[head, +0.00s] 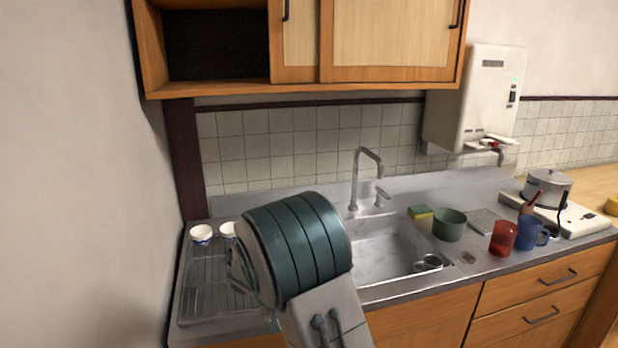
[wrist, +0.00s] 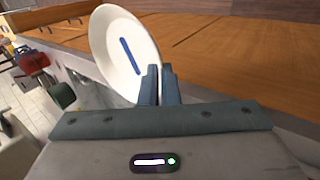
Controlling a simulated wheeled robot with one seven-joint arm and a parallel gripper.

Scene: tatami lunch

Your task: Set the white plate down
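The white plate (wrist: 122,50), with a short blue stripe on its face, shows in the wrist view, tilted on edge. My gripper (wrist: 161,70) has its two dark blue fingers close together at the plate's lower right rim, and it appears shut on that rim. The exact contact is partly hidden by the fingers. In the head view my arm hides both the gripper and the plate. The wire dish rack (head: 205,283) lies on the counter left of the sink, partly covered by my arm.
Two small white cups, one here (head: 201,233), stand at the rack's back. The sink (head: 385,250) holds a dark mug (head: 428,262). Right of it are a green bowl (head: 449,225), red mug (head: 503,237), blue mug (head: 530,232) and pot (head: 548,188). Cupboards (head: 390,40) hang above.

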